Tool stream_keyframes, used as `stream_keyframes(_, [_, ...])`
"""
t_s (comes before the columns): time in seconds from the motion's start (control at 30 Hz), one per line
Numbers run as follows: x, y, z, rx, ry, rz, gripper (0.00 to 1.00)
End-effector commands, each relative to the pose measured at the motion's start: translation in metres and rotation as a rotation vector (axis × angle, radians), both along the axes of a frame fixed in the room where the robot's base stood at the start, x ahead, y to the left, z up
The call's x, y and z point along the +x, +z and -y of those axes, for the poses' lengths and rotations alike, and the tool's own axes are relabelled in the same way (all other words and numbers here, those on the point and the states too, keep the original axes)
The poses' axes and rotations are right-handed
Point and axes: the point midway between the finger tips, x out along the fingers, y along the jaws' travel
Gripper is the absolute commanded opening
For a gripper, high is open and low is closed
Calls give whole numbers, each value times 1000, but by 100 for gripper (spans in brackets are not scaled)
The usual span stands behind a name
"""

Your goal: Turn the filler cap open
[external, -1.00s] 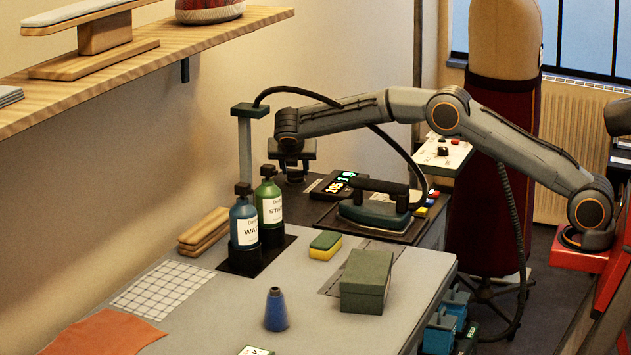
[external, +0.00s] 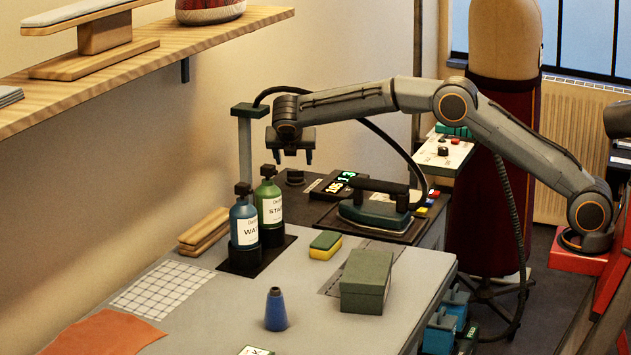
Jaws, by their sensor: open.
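The filler cap (external: 295,178) looks like a small dark round knob on the dark surface at the back left of the iron station (external: 325,212). Whether it is turned is too small to tell. My gripper (external: 294,160) points down above the cap, clear of it, with two dark fingers apart and nothing between them. The iron (external: 376,210) with its dark handle rests on the station, right of the cap.
A blue bottle (external: 244,220) and a green bottle (external: 270,203) stand in front of the cap. A lit display (external: 340,186) is to its right. A grey post (external: 245,145) carries the hose at left. A sponge (external: 325,245) and green box (external: 366,280) are nearer.

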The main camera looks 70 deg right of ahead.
Motion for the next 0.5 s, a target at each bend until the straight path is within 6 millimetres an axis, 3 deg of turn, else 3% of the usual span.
stream_keyframes(0.4, [-3, 8, -8, 0, 1, -1, 56])
stream_keyframes(0.5, [-2, 8, -5, -1, 8, 1, 39])
